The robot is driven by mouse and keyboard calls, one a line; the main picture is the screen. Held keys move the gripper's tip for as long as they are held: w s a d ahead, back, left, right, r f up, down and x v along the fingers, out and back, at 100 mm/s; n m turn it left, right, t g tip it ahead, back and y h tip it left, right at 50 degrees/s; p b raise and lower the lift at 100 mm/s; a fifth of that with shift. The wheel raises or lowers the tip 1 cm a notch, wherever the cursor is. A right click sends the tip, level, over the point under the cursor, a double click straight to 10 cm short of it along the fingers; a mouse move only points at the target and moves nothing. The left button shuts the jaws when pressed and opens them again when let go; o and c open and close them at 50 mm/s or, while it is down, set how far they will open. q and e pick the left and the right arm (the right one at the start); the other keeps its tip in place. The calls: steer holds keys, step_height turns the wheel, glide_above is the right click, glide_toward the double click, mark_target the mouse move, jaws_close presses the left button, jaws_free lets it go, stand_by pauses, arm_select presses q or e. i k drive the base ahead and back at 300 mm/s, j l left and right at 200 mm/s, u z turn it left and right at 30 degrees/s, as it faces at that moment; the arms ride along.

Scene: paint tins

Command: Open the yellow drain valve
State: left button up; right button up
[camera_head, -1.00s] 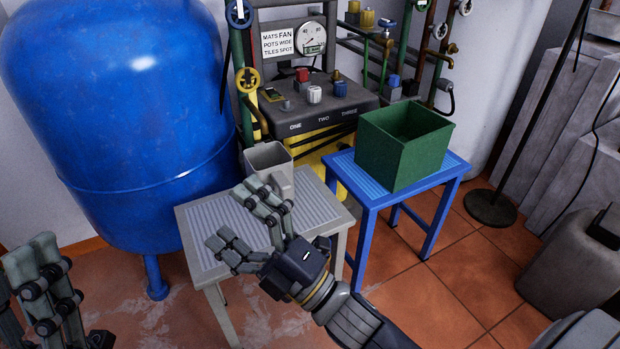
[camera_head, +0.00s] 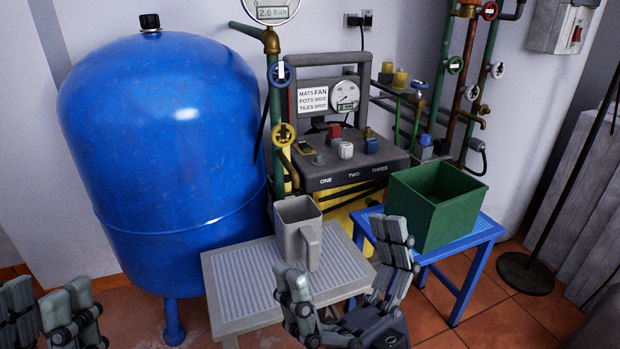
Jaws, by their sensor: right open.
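The yellow valve handwheel (camera_head: 283,134) sits on a green and brown pipe beside the blue tank. A brown outlet pipe (camera_head: 290,168) bends down below it. A grey jug (camera_head: 297,232) with a handle stands upright under that pipe, on the grey table (camera_head: 225,295). My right gripper (camera_head: 340,265) is open and empty, with its fingers pointing up. It shows in front of the table's right part, below and right of the yellow handwheel, apart from it. My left gripper (camera_head: 50,305) is at the lower left corner, partly cut off, away from the valve.
A large blue tank (camera_head: 160,150) stands left of the valve. A blue handwheel (camera_head: 279,73) is above the yellow one. A control box (camera_head: 340,170) with knobs is behind the jug. A green bin (camera_head: 440,210) stands on a blue table (camera_head: 485,232) at right.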

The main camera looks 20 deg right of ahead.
mark_target(281, 128)
steer(key=i+l, duration=0.1)
steer(key=l, duration=0.3)
steer(key=i+l, duration=0.1)
steer(key=l, duration=0.75)
steer(key=i+l, duration=0.15)
steer(key=l, duration=0.25)
steer(key=u, duration=0.05)
